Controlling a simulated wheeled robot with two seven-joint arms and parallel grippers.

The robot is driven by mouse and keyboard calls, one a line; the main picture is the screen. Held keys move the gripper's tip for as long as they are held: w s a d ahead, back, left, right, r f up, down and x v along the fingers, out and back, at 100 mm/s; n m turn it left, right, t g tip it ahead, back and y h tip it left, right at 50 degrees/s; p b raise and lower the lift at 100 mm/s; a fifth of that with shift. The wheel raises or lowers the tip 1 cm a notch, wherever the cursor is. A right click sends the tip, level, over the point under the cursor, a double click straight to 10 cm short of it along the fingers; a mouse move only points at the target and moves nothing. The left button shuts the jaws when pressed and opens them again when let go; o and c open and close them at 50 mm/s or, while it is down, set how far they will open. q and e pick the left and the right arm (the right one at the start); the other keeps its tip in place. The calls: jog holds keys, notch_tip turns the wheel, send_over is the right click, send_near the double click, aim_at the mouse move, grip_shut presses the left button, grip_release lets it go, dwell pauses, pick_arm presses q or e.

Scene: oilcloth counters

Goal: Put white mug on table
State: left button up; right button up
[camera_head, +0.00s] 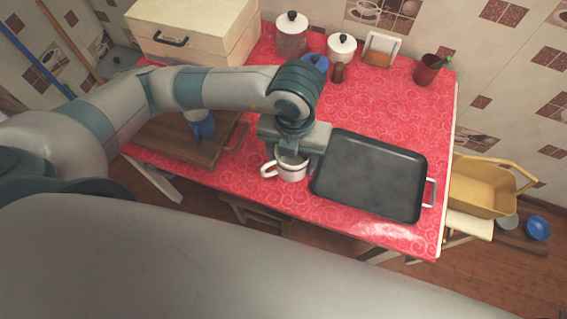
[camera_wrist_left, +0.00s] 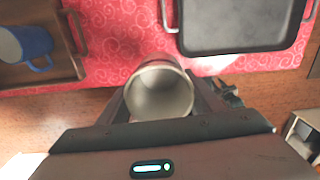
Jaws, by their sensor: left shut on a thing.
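The white mug (camera_head: 292,172) is near the front edge of the red table (camera_head: 262,205), just left of the black tray. Its handle points left in the head view. My left gripper (camera_head: 291,153) reaches down from above and is shut on the mug. In the left wrist view the mug (camera_wrist_left: 160,92) is between the two fingers, its open top facing the camera and looking empty. I cannot tell whether its base touches the table. My right gripper is not in view.
The black tray (camera_head: 368,176) lies close on the right. A wooden tray (camera_head: 165,143) with a blue mug (camera_head: 207,130) is on the left. A cream box (camera_head: 190,30), jars (camera_head: 291,35) and a red cup (camera_head: 427,70) stand behind. Red cloth is clear at the back right.

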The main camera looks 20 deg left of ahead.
aim_at(298, 179)
pick_arm(q)
jog(key=n, duration=0.1)
jog(key=s+d+n, duration=0.1)
jog(key=n, duration=0.1)
jog(key=s+f+n, duration=0.1)
jog(key=shift+s+d+n, duration=0.25)
jog(key=shift+d+n, duration=0.15)
jog(key=shift+s+d+f+n, duration=0.1)
jog(key=shift+s+d+n, duration=0.15)
jog(key=shift+n, duration=0.3)
jog(key=shift+s+d+f+n, duration=0.1)
jog(key=shift+s+n, duration=0.15)
jog(key=shift+n, duration=0.3)
jog(key=shift+s+d+n, duration=0.2)
jog(key=shift+s+n, duration=0.15)
jog(key=shift+n, duration=0.45)
jog(key=w+a+f, duration=0.2)
jog(key=w, duration=0.1)
jog(key=w+a+f, duration=0.2)
jog(key=w, duration=0.1)
jog(key=w+a+f, duration=0.2)
jog(key=w+f, duration=0.1)
jog(key=shift+w+a, duration=0.3)
jog(key=shift+w, duration=0.1)
jog(key=shift+f, duration=0.15)
